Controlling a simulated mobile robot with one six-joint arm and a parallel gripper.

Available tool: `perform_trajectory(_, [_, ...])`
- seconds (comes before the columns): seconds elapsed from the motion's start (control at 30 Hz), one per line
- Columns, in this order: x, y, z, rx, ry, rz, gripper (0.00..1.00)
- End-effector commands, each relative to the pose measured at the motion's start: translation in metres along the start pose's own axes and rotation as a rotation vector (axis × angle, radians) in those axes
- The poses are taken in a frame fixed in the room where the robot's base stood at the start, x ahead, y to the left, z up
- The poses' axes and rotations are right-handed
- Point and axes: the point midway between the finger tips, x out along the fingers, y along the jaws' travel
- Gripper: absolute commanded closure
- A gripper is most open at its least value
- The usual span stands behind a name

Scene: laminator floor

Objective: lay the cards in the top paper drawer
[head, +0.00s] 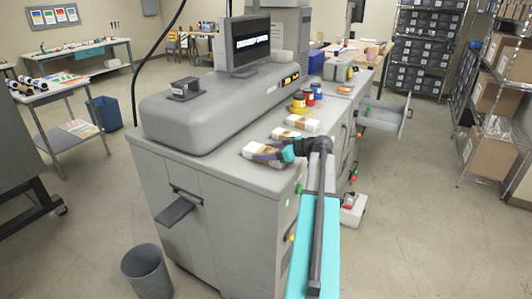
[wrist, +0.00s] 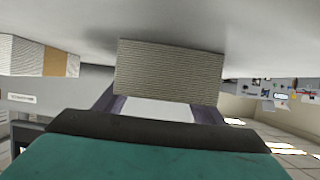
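My gripper (head: 266,151) is low over the front ledge of the grey machine, at the nearest of several white-and-brown card packs (head: 252,149). Its dark fingers reach along this pack. In the wrist view a stack of cards (wrist: 168,70) fills the middle, its layered edge facing the camera, with one finger toward each side. The frames do not show whether the fingers press on it. The stack looks close against the grey ledge surface (wrist: 240,35). A grey drawer (head: 382,117) stands pulled out on the machine's far right side; its inside is mostly hidden.
More card packs (head: 286,134) (head: 301,123) lie farther along the ledge, then yellow, red and blue jars (head: 299,103). A monitor (head: 247,46) stands on the machine. A grey bin (head: 147,272) is on the floor at left. The floor right of the machine is mostly clear, up to shelving (head: 490,110).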

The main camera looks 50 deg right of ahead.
Motion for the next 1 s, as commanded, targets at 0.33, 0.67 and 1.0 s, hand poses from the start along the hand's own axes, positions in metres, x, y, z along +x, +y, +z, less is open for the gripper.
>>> perform_trajectory(0.33, [0.0, 0.0, 0.0, 0.0, 0.0, -0.001, 0.24])
perform_trajectory(0.67, [-0.007, 0.0, -0.001, -0.001, 0.0, 0.001, 0.24])
perform_trajectory(1.0, [-0.057, 0.0, 0.0, -0.001, 0.0, 0.002, 0.24])
